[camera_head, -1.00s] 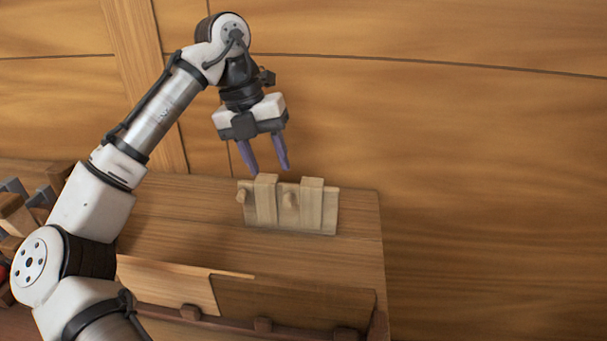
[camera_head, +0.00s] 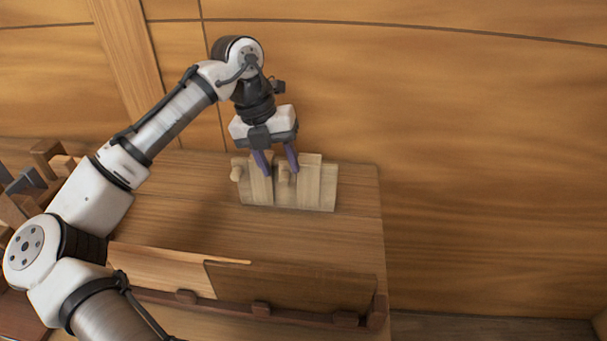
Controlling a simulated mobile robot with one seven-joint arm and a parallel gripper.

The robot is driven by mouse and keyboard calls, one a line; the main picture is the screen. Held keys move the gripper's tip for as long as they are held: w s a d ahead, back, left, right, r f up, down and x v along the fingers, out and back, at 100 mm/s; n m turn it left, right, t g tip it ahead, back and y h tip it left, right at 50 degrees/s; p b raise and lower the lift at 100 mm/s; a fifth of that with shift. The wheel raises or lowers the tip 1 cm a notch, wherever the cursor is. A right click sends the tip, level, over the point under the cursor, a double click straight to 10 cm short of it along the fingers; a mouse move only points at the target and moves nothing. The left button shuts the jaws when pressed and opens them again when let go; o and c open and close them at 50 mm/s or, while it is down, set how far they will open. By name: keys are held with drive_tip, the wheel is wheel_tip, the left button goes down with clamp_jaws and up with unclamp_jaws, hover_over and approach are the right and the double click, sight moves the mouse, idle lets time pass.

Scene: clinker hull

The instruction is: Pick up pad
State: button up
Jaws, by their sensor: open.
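A pale wooden board (camera_head: 328,190) rests on the bench. Two flat upright wooden slats stand at it, a left one (camera_head: 262,190) and a right one (camera_head: 309,185). A short round peg (camera_head: 237,173) sticks out at the left end, and another peg (camera_head: 284,174) shows between the slats. I cannot tell which of these pieces is the pad. My gripper (camera_head: 280,171) points down with its purple fingers apart and nothing held between them. The fingertips overlap the upper part of the left slat and the middle peg in the picture; I cannot tell whether they touch.
The wooden bench top (camera_head: 190,205) is clear around the board. A rack (camera_head: 262,308) with leaning panels (camera_head: 290,287) runs along its near edge. Wooden blocks and grey tools (camera_head: 30,178) crowd the left, behind my arm. A plank wall (camera_head: 470,150) stands close behind.

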sight(283, 175)
drive_tip(key=shift+p+x, duration=0.5)
drive_tip(key=shift+x, duration=1.85)
drive_tip(key=shift+w, duration=0.1)
clamp_jaws()
drive_tip(key=shift+r, duration=0.2)
